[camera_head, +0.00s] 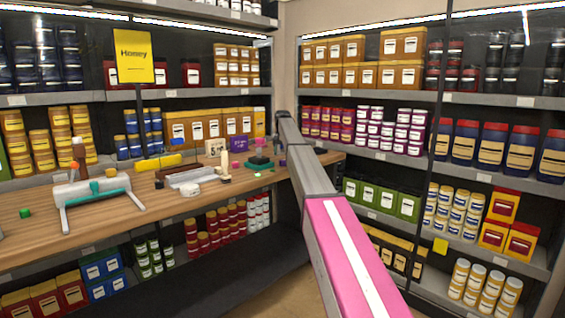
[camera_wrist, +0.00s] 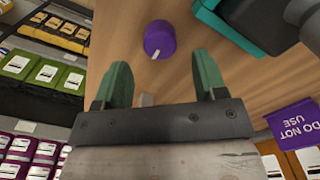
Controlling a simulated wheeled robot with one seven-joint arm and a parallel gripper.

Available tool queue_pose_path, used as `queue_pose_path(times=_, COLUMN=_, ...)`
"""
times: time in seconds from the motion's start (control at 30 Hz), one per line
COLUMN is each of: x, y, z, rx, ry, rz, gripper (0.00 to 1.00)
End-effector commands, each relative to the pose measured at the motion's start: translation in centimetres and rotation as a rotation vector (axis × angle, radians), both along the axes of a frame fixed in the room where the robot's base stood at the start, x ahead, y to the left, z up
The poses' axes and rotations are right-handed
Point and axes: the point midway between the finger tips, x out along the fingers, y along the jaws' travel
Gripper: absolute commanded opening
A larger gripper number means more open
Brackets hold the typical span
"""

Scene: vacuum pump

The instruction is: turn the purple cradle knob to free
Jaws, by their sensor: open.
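The purple knob (camera_wrist: 160,39) stands on the wooden bench top in the wrist view. It is round, with a pale pointer mark on its lower-left side in the picture. My gripper (camera_wrist: 164,78) is open, with green fingertips spread wide and nothing between them. The knob lies just beyond the fingertips, roughly centred between them and apart from both. In the head view I cannot pick out the knob for sure; my arm reaches to the bench's far end.
A teal and dark device (camera_wrist: 245,25) stands close by at the right of the wrist view. A purple "DO NOT USE" sign (camera_wrist: 293,122) is at the lower right. The wooden bench (camera_head: 150,215) holds several tools and parts. Stocked shelves (camera_head: 400,158) line both walls.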

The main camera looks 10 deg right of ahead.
Motion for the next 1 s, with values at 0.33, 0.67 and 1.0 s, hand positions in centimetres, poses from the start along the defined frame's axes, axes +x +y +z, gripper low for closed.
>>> queue_pose_path(times=0.33, x=0.0, y=0.0, z=-4.7, rx=0.0, ry=0.001, rz=0.0, gripper=0.65)
queue_pose_path(times=0.67, x=0.0, y=0.0, z=-4.9, rx=0.0, ry=0.0, rz=0.0, gripper=0.49)
queue_pose_path(times=1.0, x=0.0, y=0.0, z=-4.9, rx=0.0, ry=0.0, rz=0.007, gripper=0.16)
